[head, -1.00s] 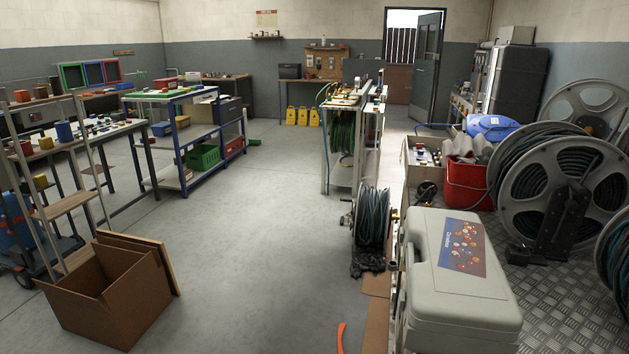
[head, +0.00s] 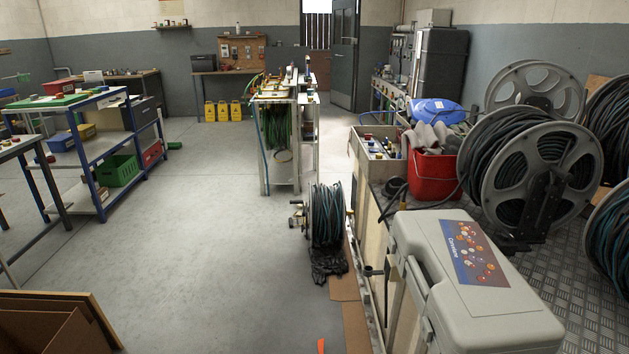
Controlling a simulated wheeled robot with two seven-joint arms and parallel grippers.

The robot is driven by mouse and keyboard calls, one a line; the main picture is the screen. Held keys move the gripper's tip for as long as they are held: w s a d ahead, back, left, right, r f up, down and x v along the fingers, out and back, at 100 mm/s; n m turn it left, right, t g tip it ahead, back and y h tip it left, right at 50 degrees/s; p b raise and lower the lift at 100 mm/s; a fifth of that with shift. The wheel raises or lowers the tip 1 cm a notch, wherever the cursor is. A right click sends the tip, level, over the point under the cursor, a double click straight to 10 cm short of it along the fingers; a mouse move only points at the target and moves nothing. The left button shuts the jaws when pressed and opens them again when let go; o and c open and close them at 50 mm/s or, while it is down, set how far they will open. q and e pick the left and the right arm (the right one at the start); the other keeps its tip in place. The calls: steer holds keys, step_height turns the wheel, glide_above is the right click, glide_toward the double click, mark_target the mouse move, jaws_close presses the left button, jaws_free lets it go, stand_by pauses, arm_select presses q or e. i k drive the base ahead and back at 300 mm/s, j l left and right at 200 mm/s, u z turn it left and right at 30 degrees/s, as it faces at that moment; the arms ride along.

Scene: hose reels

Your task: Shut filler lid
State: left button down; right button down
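I cannot make out a filler lid for certain in the head view. A blue rounded object (head: 436,111) lies on the right-hand bench behind the red bucket, and I cannot tell whether it has a lid. Neither of my grippers is in view.
A grey case (head: 480,300) stands close at the front right, with a red bucket (head: 432,178) and large hose reels (head: 530,175) beyond. A small hose reel (head: 325,215) sits on the floor. A cardboard box (head: 45,325) is at lower left. The floor (head: 190,220) between is clear.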

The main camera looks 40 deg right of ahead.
mark_target(393, 183)
steer(key=i+z, duration=0.45)
steer(key=i, duration=0.2)
steer(key=i+j+z, duration=0.25)
steer(key=i+z, duration=0.2)
steer(key=i, duration=0.2)
